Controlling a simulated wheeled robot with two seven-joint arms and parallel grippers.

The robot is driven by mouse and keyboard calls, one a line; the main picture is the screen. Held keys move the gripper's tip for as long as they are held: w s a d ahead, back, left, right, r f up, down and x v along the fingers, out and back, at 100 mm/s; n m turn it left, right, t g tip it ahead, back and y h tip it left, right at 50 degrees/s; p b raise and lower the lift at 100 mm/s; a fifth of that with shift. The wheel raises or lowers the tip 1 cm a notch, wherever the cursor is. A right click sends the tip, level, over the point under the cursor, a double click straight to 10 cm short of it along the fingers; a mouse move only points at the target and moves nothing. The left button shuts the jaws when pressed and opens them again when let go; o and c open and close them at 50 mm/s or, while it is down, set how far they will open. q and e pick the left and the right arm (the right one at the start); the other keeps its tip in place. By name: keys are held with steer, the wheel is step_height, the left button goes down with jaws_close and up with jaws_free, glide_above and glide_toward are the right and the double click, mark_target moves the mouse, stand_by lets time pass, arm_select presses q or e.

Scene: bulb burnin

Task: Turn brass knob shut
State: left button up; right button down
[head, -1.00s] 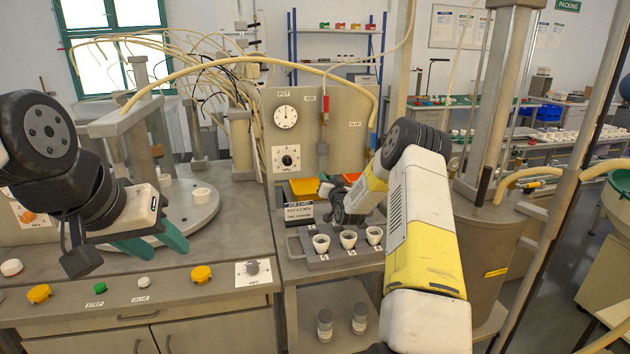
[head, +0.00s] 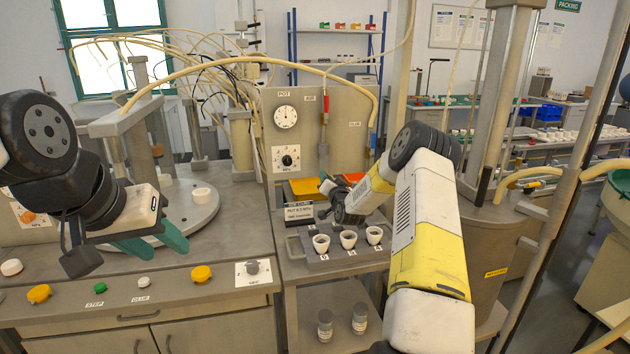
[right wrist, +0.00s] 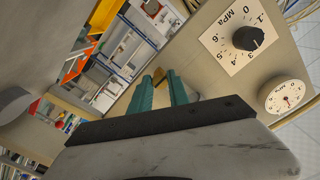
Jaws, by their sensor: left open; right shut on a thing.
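My right gripper (head: 326,186) is in front of the grey panel (head: 345,105), above the cup tray. In the right wrist view its two teal fingers (right wrist: 160,84) stand a little apart, with a small brass-coloured piece between their tips. This looks like the brass knob (right wrist: 158,75); most of it is hidden, and its turned position cannot be told. In the head view I cannot make the knob out. My left gripper (head: 165,247) is open and empty over the left bench, beside the round plate.
A black knob on an MPa dial (head: 287,159) and a round gauge (head: 286,117) are on the panel. A tray (head: 318,262) with three white cups stands below my right gripper. Hoses arch overhead.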

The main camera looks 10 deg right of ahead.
steer(key=c, duration=1.3)
jaws_free()
steer(key=shift+o, duration=0.2)
steer(key=s, duration=0.8)
steer(key=shift+d, duration=0.15)
steer(key=shift+w, duration=0.1)
